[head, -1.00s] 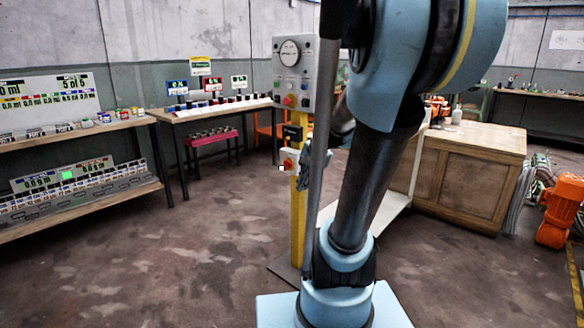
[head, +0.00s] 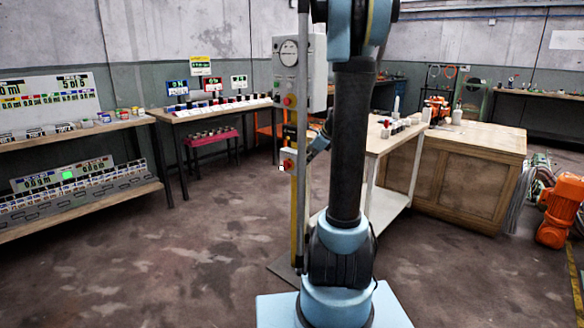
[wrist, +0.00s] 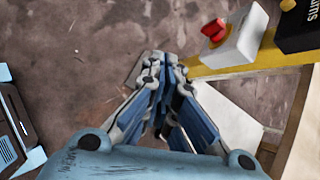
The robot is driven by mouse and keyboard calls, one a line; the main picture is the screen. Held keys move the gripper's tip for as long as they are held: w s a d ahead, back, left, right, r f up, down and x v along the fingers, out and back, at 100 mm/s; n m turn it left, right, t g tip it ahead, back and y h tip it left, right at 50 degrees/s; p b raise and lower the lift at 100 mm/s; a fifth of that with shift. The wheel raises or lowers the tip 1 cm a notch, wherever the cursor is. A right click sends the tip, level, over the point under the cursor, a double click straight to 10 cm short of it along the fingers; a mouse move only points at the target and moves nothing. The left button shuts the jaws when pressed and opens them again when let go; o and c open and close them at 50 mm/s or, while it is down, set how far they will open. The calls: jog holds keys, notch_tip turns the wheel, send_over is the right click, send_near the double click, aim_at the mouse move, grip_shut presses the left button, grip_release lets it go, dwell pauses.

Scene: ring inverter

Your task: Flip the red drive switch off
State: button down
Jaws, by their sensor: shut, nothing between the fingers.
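A red knob (head: 288,165) on a small white box (head: 284,152) is mounted low on the yellow post (head: 294,215) in the head view. In the wrist view the red knob (wrist: 213,30) sticks out from the white box (wrist: 238,38), at the upper right. Whether the knob is on or off cannot be told. My gripper (wrist: 163,74) is shut and empty in the wrist view. It is apart from the knob, to its lower left in that view. In the head view my arm hides much of the gripper.
A grey control panel (head: 289,75) with a dial and a red button (head: 288,100) stands above the white box. A black box (wrist: 299,22) sits beside the white box. A white-topped bench (head: 390,140) is right of the post. The floor (head: 190,250) to the left is clear.

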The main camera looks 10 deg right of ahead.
aim_at(293, 163)
jog(key=w+d+f+m+t, duration=0.1)
jog(key=w+d+f+m, duration=0.1)
jog(key=w, duration=0.5)
jog(key=d+m, duration=0.1)
jog(key=m, duration=0.1)
jog(key=shift+w+d+m+y, duration=0.2)
jog(key=shift+d+m+y, duration=0.1)
jog(key=shift+d, duration=0.05)
jog(key=x, duration=0.4)
jog(key=r+x, duration=0.1)
jog(key=x, duration=0.3)
jog(key=w+a+x, duration=0.1)
jog(key=x, duration=0.2)
jog(key=shift+w+a+f, duration=0.15)
jog(key=shift+w, duration=0.05)
jog(key=shift+w+a, duration=0.45)
jog(key=shift+w, duration=0.1)
jog(key=shift+d, duration=0.25)
